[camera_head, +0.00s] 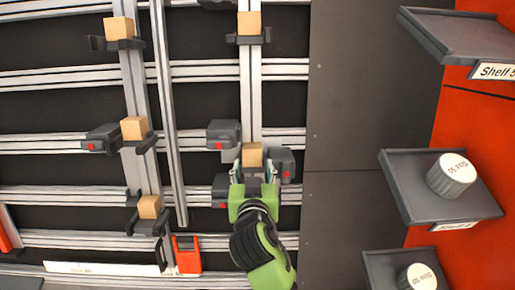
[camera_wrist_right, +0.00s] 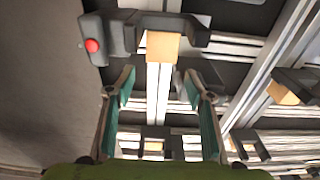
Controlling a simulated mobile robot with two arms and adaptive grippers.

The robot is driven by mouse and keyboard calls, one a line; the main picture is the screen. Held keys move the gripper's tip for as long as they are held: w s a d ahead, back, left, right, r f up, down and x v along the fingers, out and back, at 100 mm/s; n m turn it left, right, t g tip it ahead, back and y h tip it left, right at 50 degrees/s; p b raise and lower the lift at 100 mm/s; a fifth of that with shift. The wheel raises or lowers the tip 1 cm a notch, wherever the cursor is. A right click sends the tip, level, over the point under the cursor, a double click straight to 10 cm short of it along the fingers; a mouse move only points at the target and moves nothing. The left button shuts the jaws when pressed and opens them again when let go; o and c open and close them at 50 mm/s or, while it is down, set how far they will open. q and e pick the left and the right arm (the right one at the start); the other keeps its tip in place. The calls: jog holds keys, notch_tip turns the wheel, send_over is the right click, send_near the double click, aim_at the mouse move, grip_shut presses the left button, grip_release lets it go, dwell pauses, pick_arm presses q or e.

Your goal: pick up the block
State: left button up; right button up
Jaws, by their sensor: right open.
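A light wooden block (camera_head: 252,155) sits in a dark holder on the right-hand vertical rail in the head view. The same block (camera_wrist_right: 163,46) shows in the right wrist view, just beyond the fingertips and roughly centred between them. My right gripper (camera_head: 254,174) is open, with nothing between its teal-lined fingers. It is just below the block in the head view, and the fingers also show in the wrist view (camera_wrist_right: 160,78). I cannot tell whether a finger touches the holder. My left gripper is not in view.
Other blocks (camera_head: 134,128) sit on the left vertical rail, and one (camera_head: 249,23) is higher on the right rail. Dark clamps with red buttons (camera_head: 223,134) flank the rails. Grey shelves (camera_head: 415,205) with white cylinders (camera_head: 451,175) stand at right; the grey panel (camera_head: 345,130) between is clear.

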aim_at(252, 152)
jog(key=x, duration=0.5)
jog(key=shift+a+p, duration=0.15)
jog(key=shift+p, duration=0.2)
jog(key=shift+w+f, duration=0.1)
jog(key=shift+w, duration=0.05)
jog(key=shift+w+p, duration=0.4)
jog(key=shift+w, duration=0.1)
jog(key=p+x, duration=0.1)
jog(key=x, duration=0.2)
jog(key=shift+f, duration=0.2)
jog(key=shift+w+f, duration=0.25)
jog(key=shift+w, duration=0.2)
jog(key=shift+c, duration=1.2)
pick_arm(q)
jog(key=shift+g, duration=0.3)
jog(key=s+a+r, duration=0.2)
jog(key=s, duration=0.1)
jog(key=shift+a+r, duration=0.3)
pick_arm(e)
jog(key=c, duration=0.7)
